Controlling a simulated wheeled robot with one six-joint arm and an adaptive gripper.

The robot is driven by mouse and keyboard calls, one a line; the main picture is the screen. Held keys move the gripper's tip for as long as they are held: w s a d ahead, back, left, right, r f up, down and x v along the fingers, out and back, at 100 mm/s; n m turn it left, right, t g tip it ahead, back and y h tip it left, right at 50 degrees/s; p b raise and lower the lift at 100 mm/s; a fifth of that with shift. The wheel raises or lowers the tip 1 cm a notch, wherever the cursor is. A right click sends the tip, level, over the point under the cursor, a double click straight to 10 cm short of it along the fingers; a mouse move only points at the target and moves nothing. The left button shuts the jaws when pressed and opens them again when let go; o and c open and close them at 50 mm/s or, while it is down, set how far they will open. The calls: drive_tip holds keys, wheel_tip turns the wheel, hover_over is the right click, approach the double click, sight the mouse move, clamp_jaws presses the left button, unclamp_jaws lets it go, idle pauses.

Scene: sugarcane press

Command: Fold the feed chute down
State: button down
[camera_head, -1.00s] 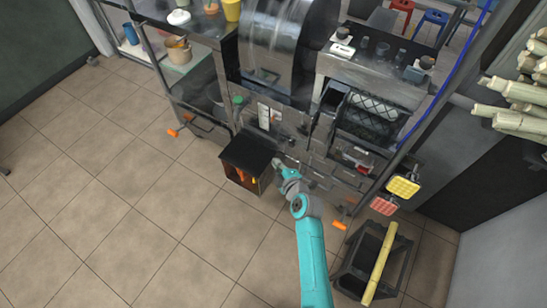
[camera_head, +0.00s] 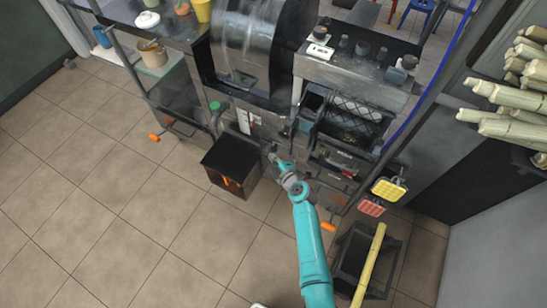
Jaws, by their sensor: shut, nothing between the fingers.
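The sugarcane press, with its large shiny drum hood (camera_head: 245,45), stands at the top centre. A dark box-like piece (camera_head: 232,160) with orange inside juts from its lower front. An upright narrow grey plate (camera_head: 296,92) stands right of the drum. I cannot tell for certain which part is the feed chute. My gripper (camera_head: 274,157) is small in view at the end of my teal arm, just right of the dark box, close in front of the press's lower front. It appears shut and empty; contact with the press cannot be made out.
A black crate (camera_head: 350,262) with a cane (camera_head: 369,266) leaning in it stands at lower right. Yellow (camera_head: 389,189) and red (camera_head: 371,207) pads stick out at the press's right. Orange-tipped feet (camera_head: 328,227) protrude low down. Bundled canes (camera_head: 515,95) are at right. Tiled floor is free at left.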

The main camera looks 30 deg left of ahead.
drive_tip(key=shift+w+r, duration=0.2)
drive_tip(key=shift+w, duration=0.1)
drive_tip(key=v, duration=1.2)
drive_tip(key=shift+s+f, duration=0.25)
drive_tip(key=shift+f, duration=0.05)
